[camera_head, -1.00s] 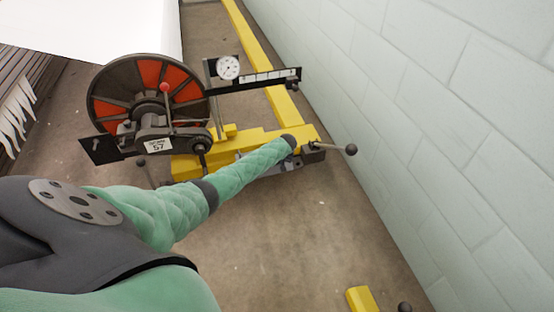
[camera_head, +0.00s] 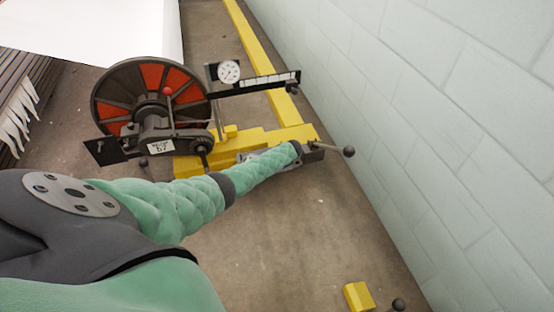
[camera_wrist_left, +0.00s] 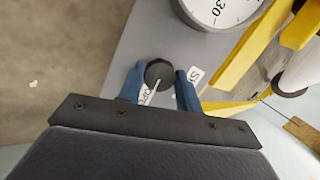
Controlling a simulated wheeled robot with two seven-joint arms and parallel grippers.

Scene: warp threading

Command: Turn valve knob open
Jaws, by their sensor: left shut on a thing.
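The valve knob (camera_wrist_left: 159,73) is round and black with a white pointer line, in the left wrist view. It stands on a grey panel (camera_wrist_left: 128,45). My left gripper (camera_wrist_left: 161,87) has its two blue fingers on either side of the knob and is shut on it. My right gripper is in neither view.
A white dial gauge (camera_wrist_left: 220,8) sits close to the knob. In the head view a large red-and-black wheel (camera_head: 152,78) stands left of the yellow frame (camera_head: 262,138). A ball-ended lever (camera_head: 348,151) sticks out toward the pale block wall (camera_head: 450,130). The floor in front is mostly clear.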

